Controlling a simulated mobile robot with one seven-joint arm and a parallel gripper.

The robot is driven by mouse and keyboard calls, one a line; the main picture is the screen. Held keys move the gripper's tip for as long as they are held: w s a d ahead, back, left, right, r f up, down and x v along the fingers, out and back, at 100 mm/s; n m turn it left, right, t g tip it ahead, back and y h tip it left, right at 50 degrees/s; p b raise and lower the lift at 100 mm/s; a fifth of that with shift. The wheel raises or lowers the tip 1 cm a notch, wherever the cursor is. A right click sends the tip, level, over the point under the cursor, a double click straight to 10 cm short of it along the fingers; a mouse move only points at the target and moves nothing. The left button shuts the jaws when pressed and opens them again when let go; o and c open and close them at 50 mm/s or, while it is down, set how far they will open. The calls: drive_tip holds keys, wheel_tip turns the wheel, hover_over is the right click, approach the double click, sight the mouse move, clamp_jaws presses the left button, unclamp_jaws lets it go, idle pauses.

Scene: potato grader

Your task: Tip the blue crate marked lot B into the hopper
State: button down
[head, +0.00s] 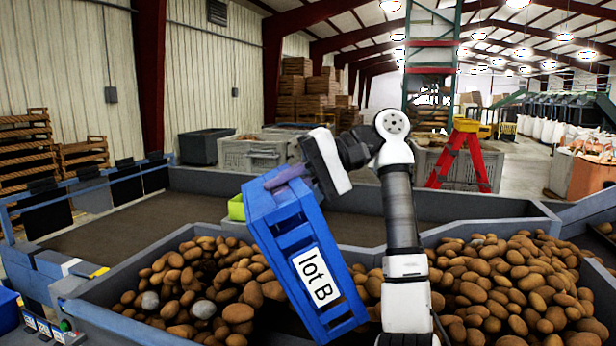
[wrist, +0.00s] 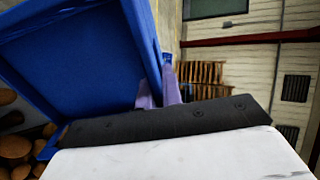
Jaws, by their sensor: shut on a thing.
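The blue crate marked lot B (head: 283,232) is in the middle of the head view, steeply tilted, with its white label facing me. My gripper (head: 284,176) is shut on its upper rim. In the wrist view the purple fingers (wrist: 160,88) pinch the rim of the crate (wrist: 85,55), and the part of the inside that shows is bare blue. The crate hangs over the grey-blue hopper (head: 100,318), in front of its potatoes. Brown potatoes (head: 215,275) lie in it, with a few grey lumps among them. Whether the crate touches the potatoes is unclear.
More potatoes (head: 510,280) fill the right side, beyond my arm. A dark belt (head: 130,225) lies behind at left. A small yellow-green container (head: 236,208) stands just behind the crate. A red stepladder (head: 465,155) and grey bins stand farther back.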

drive_tip(key=s+a+f+t+h, duration=0.1)
drive_tip(key=s+a+h, duration=0.1)
drive_tip(key=a, duration=0.5)
drive_tip(key=shift+a+f+h, duration=0.15)
drive_tip(key=shift+a+h, duration=0.25)
drive_tip(key=shift+h, duration=0.4)
drive_tip(key=s+a+f+t+h, duration=0.1)
drive_tip(key=a+f+h, duration=0.3)
drive_tip(key=f, duration=0.5)
drive_tip(key=s+a+f+t+h, duration=0.1)
drive_tip(key=s+a+f+h, duration=0.1)
drive_tip(key=a+f+h, duration=0.3)
wheel_tip(320, 180, down, 4)
drive_tip(key=shift+a+r, duration=0.15)
drive_tip(key=shift+a, duration=0.8)
